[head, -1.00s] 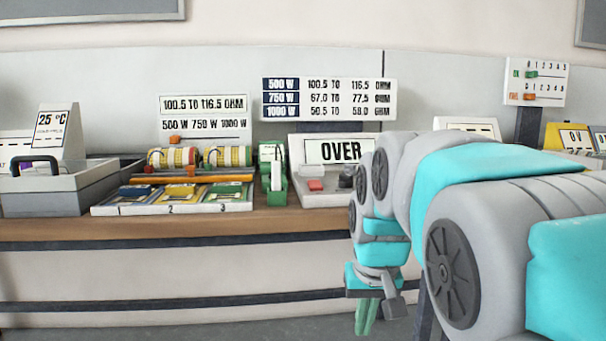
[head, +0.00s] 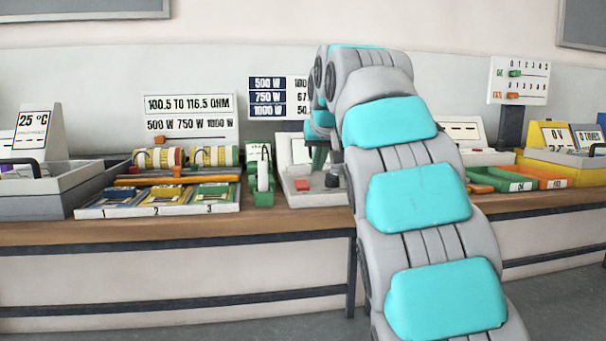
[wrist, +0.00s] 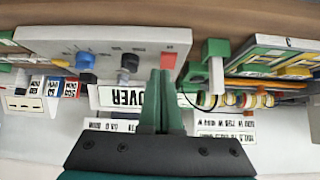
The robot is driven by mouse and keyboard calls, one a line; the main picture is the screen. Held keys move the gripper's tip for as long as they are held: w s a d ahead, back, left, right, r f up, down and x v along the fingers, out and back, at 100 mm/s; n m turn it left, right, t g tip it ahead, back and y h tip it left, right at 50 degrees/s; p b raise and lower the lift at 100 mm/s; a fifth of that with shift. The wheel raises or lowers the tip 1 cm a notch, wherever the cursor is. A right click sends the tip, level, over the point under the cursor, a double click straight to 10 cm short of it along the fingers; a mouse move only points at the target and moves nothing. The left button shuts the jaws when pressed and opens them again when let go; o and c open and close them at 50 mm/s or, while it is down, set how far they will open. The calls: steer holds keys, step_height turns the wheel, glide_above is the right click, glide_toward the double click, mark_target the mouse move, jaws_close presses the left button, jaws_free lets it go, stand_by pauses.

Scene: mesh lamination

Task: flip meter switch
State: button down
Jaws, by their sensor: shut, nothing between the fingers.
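The meter is a light grey sloped console (head: 297,198) on the bench, mostly hidden behind my arm in the head view. Its front carries a red button (head: 304,184) and a dark knob (head: 332,180). In the wrist view, which is upside down, the console (wrist: 105,42) shows the red button (wrist: 168,61), the dark knob (wrist: 129,62), a blue knob (wrist: 85,60) and an OVER display (wrist: 128,97). My gripper (head: 318,158) is over the meter; its green fingers (wrist: 160,78) are together and empty, their tips close to the red button. Contact cannot be told.
A green holder (head: 262,190) stands just left of the meter. A numbered tray (head: 158,212) with coloured cards and striped rolls (head: 212,156) lie further left. Green and orange bins (head: 545,176) are to the right. Signs stand behind the meter.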

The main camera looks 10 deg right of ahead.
steer(key=shift+n+t, duration=0.4)
steer(key=shift+t, duration=0.4)
steer(key=w+r, duration=0.1)
steer(key=w+a+r, duration=0.1)
steer(key=r, duration=0.1)
steer(key=w+r, duration=0.1)
steer(key=shift+a+r, duration=0.15)
steer(key=shift+r, duration=0.2)
steer(key=p, duration=0.1)
glide_above(303, 184)
steer(key=f, duration=0.6)
steer(key=shift+s+f, duration=0.1)
steer(key=shift+s, duration=0.25)
steer(key=shift+a+f, duration=0.1)
steer(key=shift+f, duration=0.35)
steer(key=shift+w+f+b, duration=0.2)
steer(key=shift+f+b, duration=0.3)
steer(key=shift+f, duration=0.95)
